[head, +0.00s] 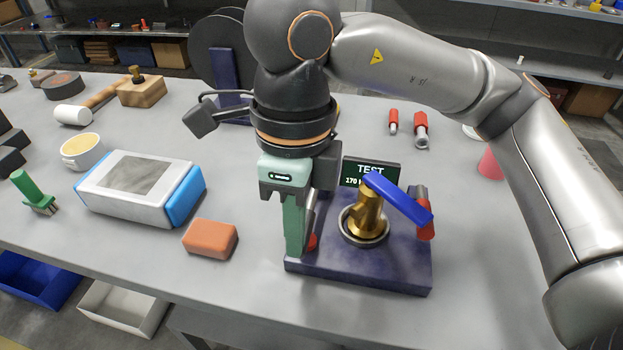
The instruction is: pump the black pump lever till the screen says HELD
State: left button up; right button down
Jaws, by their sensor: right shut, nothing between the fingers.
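The test rig has a dark purple base plate (360,268) near the front edge of the table. Its small black screen (385,170) reads TEST with 170 below; the rest of that line is covered by a blue handle (398,197). The handle sits on a brass valve body (369,215) in a metal ring. My right gripper (296,248) points down over the plate's left side, its green fingers shut and empty. A red part (312,242) shows just beside the fingers. I cannot make out the black pump lever; my gripper and wrist hide part of the rig. My left gripper is out of view.
A red-and-grey part (425,220) stands at the rig's right side. Left of the rig are an orange block (210,239) and a blue-white box (135,190). Red-handled tools (421,130) lie behind. The table right of the rig is mostly clear under my arm.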

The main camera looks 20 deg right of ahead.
dwell(0.3)
notch_tip(320, 180, up, 7)
jog(key=p, duration=0.5)
jog(key=shift+w+d, duration=0.2)
jog(key=shift+w, duration=0.05)
jog(key=shift+r, duration=0.15)
dwell(0.3)
notch_tip(320, 180, up, 7)
jog(key=p, duration=0.5)
jog(key=shift+w+d, duration=0.15)
jog(key=shift+w, duration=0.05)
